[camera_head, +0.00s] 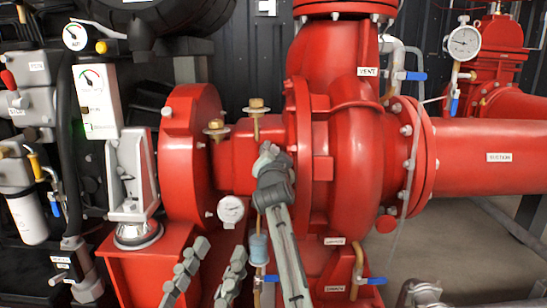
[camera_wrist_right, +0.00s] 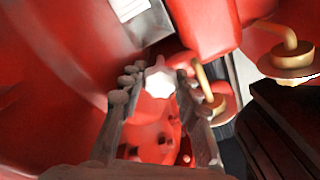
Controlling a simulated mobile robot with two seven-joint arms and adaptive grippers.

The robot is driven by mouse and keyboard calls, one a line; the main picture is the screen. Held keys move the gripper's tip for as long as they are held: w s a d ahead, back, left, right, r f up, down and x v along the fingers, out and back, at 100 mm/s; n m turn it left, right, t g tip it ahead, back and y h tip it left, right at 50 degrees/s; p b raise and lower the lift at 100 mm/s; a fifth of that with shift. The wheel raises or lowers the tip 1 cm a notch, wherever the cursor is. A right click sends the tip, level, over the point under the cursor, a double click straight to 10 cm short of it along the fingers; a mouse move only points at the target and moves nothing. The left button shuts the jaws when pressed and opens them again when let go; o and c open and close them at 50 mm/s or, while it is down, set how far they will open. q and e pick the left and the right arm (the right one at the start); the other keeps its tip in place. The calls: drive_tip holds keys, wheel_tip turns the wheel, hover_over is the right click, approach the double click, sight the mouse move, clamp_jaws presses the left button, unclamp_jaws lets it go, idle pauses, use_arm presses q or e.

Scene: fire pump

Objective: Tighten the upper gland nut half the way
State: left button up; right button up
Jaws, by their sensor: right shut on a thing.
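My right gripper (camera_head: 269,155) reaches up from the bottom to the red pump's shaft area, just left of the large round casing (camera_head: 355,140). In the right wrist view its two ridged fingers (camera_wrist_right: 157,88) stand on either side of a pale star-shaped nut (camera_wrist_right: 160,80), which I take as the upper gland nut. The fingertips are closed on it. In the head view the gripper hides the nut. The lower gland nut cannot be made out. My left gripper (camera_head: 221,247) is at the bottom, its two ridged fingers apart with nothing between them.
Brass fittings (camera_head: 256,104) stand on the red bearing housing (camera_head: 189,150) close to my right gripper. A small gauge (camera_head: 231,210) and a blue cup (camera_head: 258,250) are near both grippers. Blue-handled valves (camera_head: 375,281) sit low right. A control panel (camera_head: 98,100) fills the left.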

drive_tip(key=shift+r, duration=0.15)
idle(0.3)
drive_tip(key=o, duration=0.9)
drive_tip(key=shift+s, duration=0.1)
drive_tip(key=shift+s+f, duration=0.2)
drive_tip(key=shift+s, duration=0.2)
drive_tip(key=s, duration=1.1)
drive_tip(key=shift+r, duration=0.1)
